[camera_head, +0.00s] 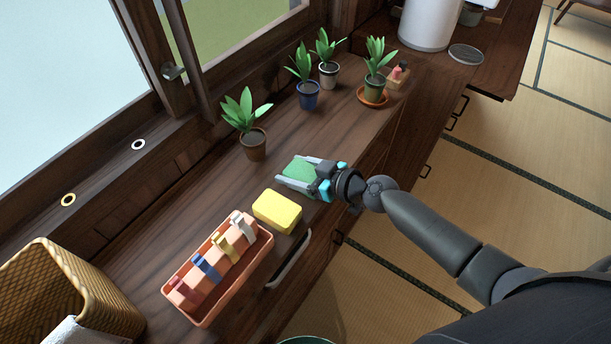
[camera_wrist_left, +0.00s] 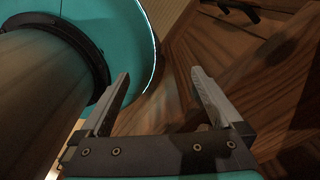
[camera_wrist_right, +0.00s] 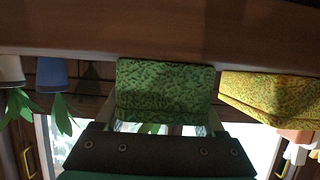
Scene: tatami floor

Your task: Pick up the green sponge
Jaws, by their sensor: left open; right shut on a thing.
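The green sponge (camera_head: 299,169) is at the wooden counter, between the fingers of my right gripper (camera_head: 297,184). In the right wrist view the green sponge (camera_wrist_right: 165,90) fills the space between the fingers, and my right gripper (camera_wrist_right: 160,118) is shut on it. I cannot tell for sure whether the sponge touches the counter. My left gripper (camera_wrist_left: 160,95) shows only in the left wrist view. It is open and empty, with dark wood behind it.
A yellow sponge (camera_head: 277,211) lies beside the green one, near an orange tray (camera_head: 206,322) of coloured clips. Several potted plants, including a brown-potted one (camera_head: 253,146), stand along the counter. A woven basket (camera_head: 110,303) stands at the near left. Tatami floor (camera_head: 490,215) lies right.

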